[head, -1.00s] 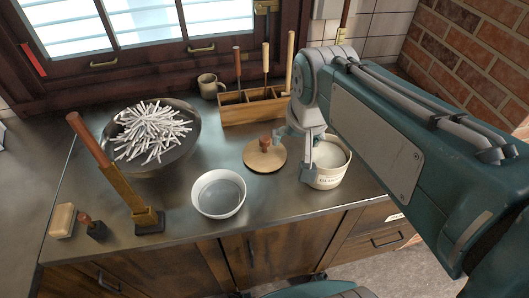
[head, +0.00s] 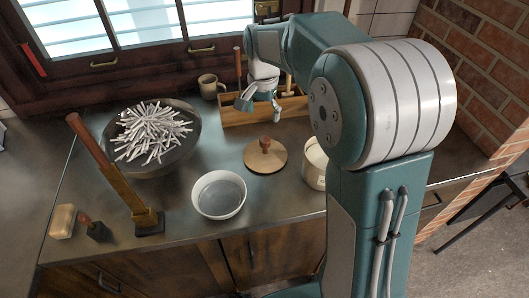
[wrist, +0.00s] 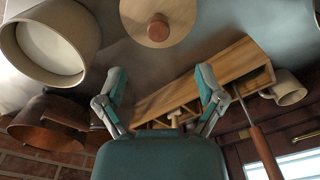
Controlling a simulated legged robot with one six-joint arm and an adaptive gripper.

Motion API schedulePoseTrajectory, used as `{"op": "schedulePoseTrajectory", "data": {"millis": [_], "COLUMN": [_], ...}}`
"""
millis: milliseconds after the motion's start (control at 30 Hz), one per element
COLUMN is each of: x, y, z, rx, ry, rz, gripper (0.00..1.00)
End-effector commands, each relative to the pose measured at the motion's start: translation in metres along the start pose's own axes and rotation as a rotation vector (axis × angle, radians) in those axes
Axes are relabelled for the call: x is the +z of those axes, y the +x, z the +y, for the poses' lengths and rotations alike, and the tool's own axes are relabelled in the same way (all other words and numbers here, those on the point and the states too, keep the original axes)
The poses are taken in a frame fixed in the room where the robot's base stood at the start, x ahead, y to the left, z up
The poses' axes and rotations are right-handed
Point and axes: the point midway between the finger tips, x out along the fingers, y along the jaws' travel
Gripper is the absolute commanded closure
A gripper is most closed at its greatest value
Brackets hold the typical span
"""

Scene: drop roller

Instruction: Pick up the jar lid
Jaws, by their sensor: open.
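The jar lid (head: 265,158), a flat round wooden disc with a darker knob, lies on the metal counter between the white bowl and the jar. It also shows at the top of the wrist view (wrist: 183,17). The cream jar (head: 313,165) stands open just right of the lid, partly hidden behind my arm; its open mouth shows in the wrist view (wrist: 52,45). My gripper (head: 259,106) is open and empty, above the counter near the wooden tool box, behind the lid and apart from it. Its two spread fingers show in the wrist view (wrist: 161,78).
The wooden tool box (head: 235,116) with upright handles stands close to my gripper, with a mug (head: 209,86) beside it. A white bowl (head: 219,194) is front left of the lid. A pan of white sticks (head: 178,161) and an upright wooden-handled tool (head: 121,185) stand farther left.

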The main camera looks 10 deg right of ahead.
Motion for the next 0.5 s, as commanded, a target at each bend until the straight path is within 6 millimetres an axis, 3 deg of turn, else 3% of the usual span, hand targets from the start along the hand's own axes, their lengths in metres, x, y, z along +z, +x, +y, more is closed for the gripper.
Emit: {"op": "schedulePoseTrajectory", "data": {"millis": [233,500], "x": [-0.005,-0.005], "y": [0.018,0.058], "z": [-0.007,-0.005], "rx": [0.015,0.014], "ry": [0.029,0.028], "rz": [-0.015,-0.014], "gripper": [0.12,0.12]}}
